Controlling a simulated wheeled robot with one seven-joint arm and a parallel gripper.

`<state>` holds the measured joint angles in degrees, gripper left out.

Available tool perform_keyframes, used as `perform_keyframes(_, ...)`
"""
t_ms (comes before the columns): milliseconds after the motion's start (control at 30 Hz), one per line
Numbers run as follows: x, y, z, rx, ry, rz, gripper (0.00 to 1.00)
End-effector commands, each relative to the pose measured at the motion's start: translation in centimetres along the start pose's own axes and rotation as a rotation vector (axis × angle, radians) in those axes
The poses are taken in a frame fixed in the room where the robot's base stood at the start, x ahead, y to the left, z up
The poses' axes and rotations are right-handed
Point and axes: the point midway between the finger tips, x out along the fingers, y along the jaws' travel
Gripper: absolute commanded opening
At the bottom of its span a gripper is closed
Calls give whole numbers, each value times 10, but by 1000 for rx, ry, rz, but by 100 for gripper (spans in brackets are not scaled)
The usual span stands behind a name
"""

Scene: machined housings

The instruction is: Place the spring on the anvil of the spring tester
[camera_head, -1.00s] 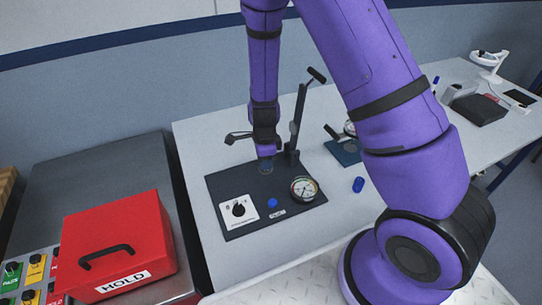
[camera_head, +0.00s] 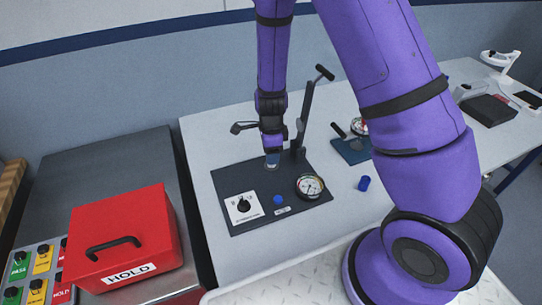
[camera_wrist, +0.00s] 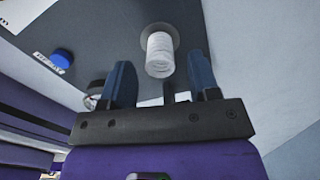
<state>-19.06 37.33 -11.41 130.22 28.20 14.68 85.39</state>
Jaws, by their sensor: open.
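The spring tester (camera_head: 248,222) is a dark plate on the bench with a dial gauge (camera_head: 310,187), a blue button (camera_head: 278,200), a white knob panel (camera_head: 243,207) and an upright lever (camera_head: 307,103). In the wrist view a white coiled spring (camera_wrist: 160,52) stands on the round grey anvil (camera_wrist: 176,38). My gripper (camera_head: 272,163) is low over the back of the plate. In the wrist view its two blue fingers (camera_wrist: 163,78) are open, one on each side of the spring's line, with gaps to it. The spring is not clear in the head view.
A red HOLD box (camera_head: 122,230) and labelled button blocks (camera_head: 38,272) are on the dark bench at left. A second device on a teal base (camera_head: 350,152) and a blue cylinder (camera_head: 364,183) lie to the right. The lever stands close beside my gripper.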

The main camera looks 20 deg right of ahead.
Motion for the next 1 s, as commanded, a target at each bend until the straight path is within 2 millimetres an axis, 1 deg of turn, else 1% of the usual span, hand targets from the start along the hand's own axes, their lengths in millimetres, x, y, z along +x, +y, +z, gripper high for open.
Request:
perform_keyframes(33, -11, 0, 1, -1, -2, -4, 56)
perform_keyframes(200, -44, 0, 1, -2, -2, -4, 56)
perform_keyframes(400, -78, 0, 1, -1, -2, -2, 56)
perform_keyframes(500, -89, 0, 1, -2, -2, -1, 56)
perform_keyframes(600, -95, 0, 0, 0, -1, -1, 56)
perform_keyframes(833, -103, 1, 0, -15, -8, -2, 56)
perform_keyframes(933, -119, 4, -3, -74, -33, -11, 56)
perform_keyframes(1000, -138, 8, -5, -147, -60, -22, 56)
